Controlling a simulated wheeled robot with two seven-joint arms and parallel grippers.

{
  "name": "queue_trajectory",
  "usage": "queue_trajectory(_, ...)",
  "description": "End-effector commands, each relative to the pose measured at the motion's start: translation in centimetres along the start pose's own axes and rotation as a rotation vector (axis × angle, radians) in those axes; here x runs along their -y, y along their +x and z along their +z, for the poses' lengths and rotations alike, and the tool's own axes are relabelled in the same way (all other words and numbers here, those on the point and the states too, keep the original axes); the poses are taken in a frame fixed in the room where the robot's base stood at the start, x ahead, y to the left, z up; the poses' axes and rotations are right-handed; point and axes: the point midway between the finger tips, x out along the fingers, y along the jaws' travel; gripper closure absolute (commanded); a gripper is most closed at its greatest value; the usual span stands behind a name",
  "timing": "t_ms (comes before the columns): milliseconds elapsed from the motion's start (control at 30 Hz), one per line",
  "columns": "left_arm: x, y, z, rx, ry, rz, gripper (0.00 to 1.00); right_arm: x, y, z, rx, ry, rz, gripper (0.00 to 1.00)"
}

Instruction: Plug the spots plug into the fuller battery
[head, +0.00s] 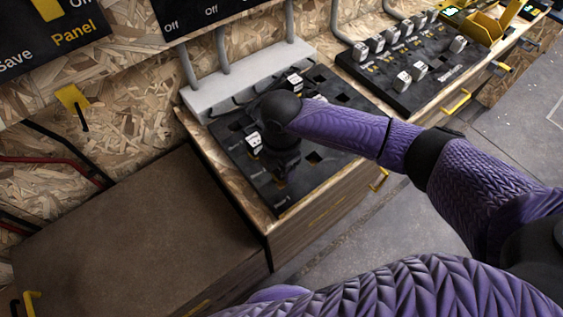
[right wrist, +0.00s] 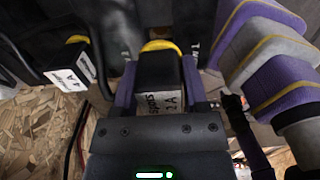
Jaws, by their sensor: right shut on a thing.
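My right gripper (head: 282,165) is over the black socket board (head: 305,195) in the head view, seen from behind with its fingers mostly hidden. In the right wrist view my right gripper (right wrist: 158,82) is shut on the spots plug (right wrist: 160,92), a black plug with a yellow band and a pale label reading "spots" and "1 A". The head view does not show this plug clearly. Small lit displays, one green (head: 450,10) and one at the far right (head: 531,10), are at the top right; I cannot tell which battery is fuller. My left gripper is not in view.
Another plug (right wrist: 70,75) marked "4 A" is left of my gripper. White-labelled plugs (head: 254,142) (head: 295,80) are on the board. A second black board (head: 385,85) holds several plugs. A yellow bin (head: 488,25) stands beyond it. The brown cabinet top (head: 130,240) is clear.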

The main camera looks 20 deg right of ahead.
Motion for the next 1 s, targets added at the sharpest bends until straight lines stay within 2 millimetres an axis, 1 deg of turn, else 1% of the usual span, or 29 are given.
queue_trajectory(233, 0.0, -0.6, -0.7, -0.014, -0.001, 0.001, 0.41, 0.0, -0.1, 0.0, 0.0, 0.0, 0.001, 1.0)
queue_trajectory(500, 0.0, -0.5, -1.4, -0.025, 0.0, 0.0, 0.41, 0.0, 0.1, 0.0, 0.0, 0.0, 0.0, 1.0)
queue_trajectory(767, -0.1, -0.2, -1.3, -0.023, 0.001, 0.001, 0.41, 0.0, 1.0, 0.0, -0.001, 0.0, -0.001, 1.0)
queue_trajectory(1000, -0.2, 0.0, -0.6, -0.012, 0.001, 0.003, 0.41, 0.0, 1.6, 0.0, -0.001, 0.0, 0.0, 1.0)
